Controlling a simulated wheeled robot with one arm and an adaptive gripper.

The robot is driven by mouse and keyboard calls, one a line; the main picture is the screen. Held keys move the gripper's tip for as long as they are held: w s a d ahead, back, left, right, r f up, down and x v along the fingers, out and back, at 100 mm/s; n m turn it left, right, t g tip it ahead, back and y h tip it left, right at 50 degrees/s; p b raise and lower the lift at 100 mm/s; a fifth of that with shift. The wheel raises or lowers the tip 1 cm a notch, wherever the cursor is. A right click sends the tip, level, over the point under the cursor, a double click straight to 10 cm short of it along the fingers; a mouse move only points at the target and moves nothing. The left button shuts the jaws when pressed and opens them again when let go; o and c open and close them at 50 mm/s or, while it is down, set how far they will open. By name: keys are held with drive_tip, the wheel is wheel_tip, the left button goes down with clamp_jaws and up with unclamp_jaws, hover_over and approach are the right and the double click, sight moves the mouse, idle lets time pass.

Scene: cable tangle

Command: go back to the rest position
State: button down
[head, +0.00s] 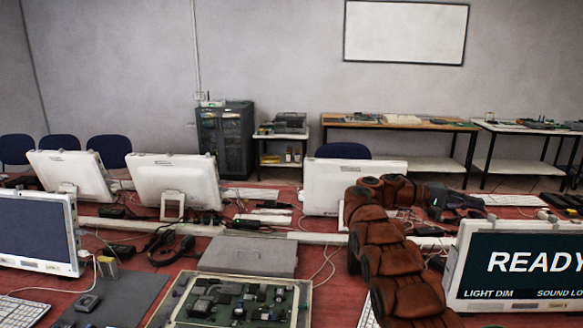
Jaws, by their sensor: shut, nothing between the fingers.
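My brown segmented arm rises from the bottom right and bends to the right at its top. At its end my dark gripper (474,204) points right, held above the red table (335,290) and left of the upper edge of the right-hand screen. It is shut and empty. Its fingers are small and dark here, so their detail is hard to make out. No cable is in it.
A screen reading READY (525,262) stands at the right. White monitors (350,183) stand behind my arm. A circuit board tray (240,302) and a grey closed case (250,255) lie in front. Loose cables (165,240) and a headset clutter the left.

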drive_tip(key=s+a+f+n+t+y, duration=0.1)
drive_tip(key=s+a+f+n+y, duration=0.2)
drive_tip(key=s, duration=0.7)
drive_tip(key=s+a+f+n+t+y, duration=0.1)
drive_tip(key=s+a+t+y, duration=0.2)
drive_tip(key=s, duration=0.7)
drive_tip(key=s+a+f+y, duration=0.3)
drive_tip(key=s+a+f, duration=0.1)
drive_tip(key=s+a, duration=0.3)
drive_tip(key=s+a+f+y, duration=0.4)
drive_tip(key=s+a, duration=0.4)
drive_tip(key=s, duration=0.3)
drive_tip(key=s+a+f+m+y, duration=0.1)
drive_tip(key=s+a+f+y, duration=0.3)
drive_tip(key=s+a, duration=0.3)
drive_tip(key=s, duration=0.3)
drive_tip(key=shift+a+f, duration=0.25)
drive_tip(key=shift+a, duration=0.1)
